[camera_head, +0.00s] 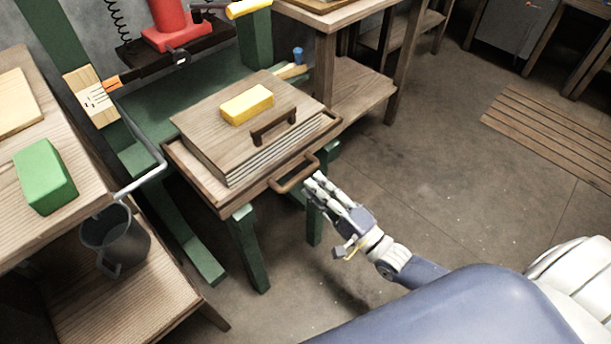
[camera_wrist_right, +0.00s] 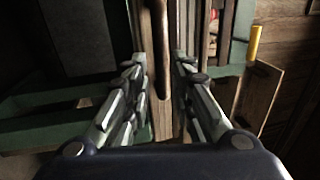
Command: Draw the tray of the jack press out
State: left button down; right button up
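The tray (camera_head: 193,183) of the jack press is a flat wooden tray with a low rim and a curved wooden handle (camera_head: 296,176) on its front edge. A stack of boards with a top board (camera_head: 205,130) sits on it. My right gripper (camera_head: 312,183) is at the right end of the handle. In the right wrist view my right gripper (camera_wrist_right: 160,66) is open. The handle (camera_wrist_right: 161,45) shows upright in the gap between its fingers, with space visible on both sides. I cannot tell how deep it lies between them. My left gripper is out of view.
A yellow block (camera_head: 247,104) and a dark handle (camera_head: 273,127) are on the top board. The green press frame (camera_head: 247,255) has a red jack (camera_head: 173,22) above. A left bench holds a green block (camera_head: 44,176); a mug (camera_head: 115,238) stands below.

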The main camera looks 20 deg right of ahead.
jog(key=v, duration=0.6)
jog(key=shift+s, duration=0.2)
